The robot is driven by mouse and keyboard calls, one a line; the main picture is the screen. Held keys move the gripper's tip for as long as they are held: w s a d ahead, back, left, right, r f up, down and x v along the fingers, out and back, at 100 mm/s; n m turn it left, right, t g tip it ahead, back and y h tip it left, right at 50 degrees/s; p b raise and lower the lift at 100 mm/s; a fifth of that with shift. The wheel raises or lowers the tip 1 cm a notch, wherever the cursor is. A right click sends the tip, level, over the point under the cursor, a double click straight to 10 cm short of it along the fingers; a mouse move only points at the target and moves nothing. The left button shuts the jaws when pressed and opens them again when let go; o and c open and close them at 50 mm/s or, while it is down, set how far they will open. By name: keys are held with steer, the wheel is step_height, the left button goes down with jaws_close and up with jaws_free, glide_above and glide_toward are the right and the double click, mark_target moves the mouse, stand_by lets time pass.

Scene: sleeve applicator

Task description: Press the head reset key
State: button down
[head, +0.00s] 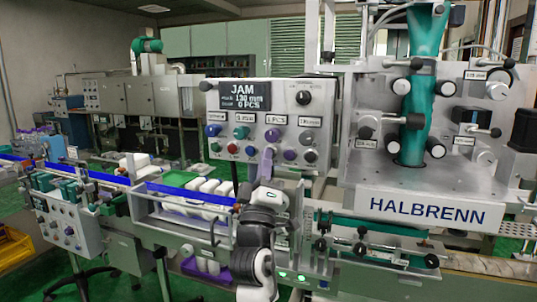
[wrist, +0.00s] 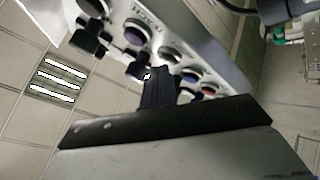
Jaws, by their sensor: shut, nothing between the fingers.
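The control panel (head: 270,100) has a display (head: 244,96) reading "JAM", "130 mm" and "0 PCS". Below it are two rows of coloured keys and knobs, including a green key (head: 215,147), a red key (head: 232,149) and a blue key (head: 250,150). Their labels are too small to read, so I cannot tell which is the head reset key. My gripper (head: 234,163) is shut and empty, its dark fingers pointing up just below the lower row. In the wrist view the fingers (wrist: 160,84) overlap the panel's keys (wrist: 190,75); contact cannot be told.
A purple part (head: 267,163) hangs at the panel's lower edge, right of my fingers. A black knob (head: 304,97) is at the panel's upper right. The HALBRENN machine head (head: 428,208) stands to the right. A conveyor with white bottles (head: 208,190) runs below left.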

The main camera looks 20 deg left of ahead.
stand_by(0.6)
steer(key=shift+s, duration=0.75)
steer(key=shift+s+a, duration=0.1)
steer(key=shift+s, duration=2.35)
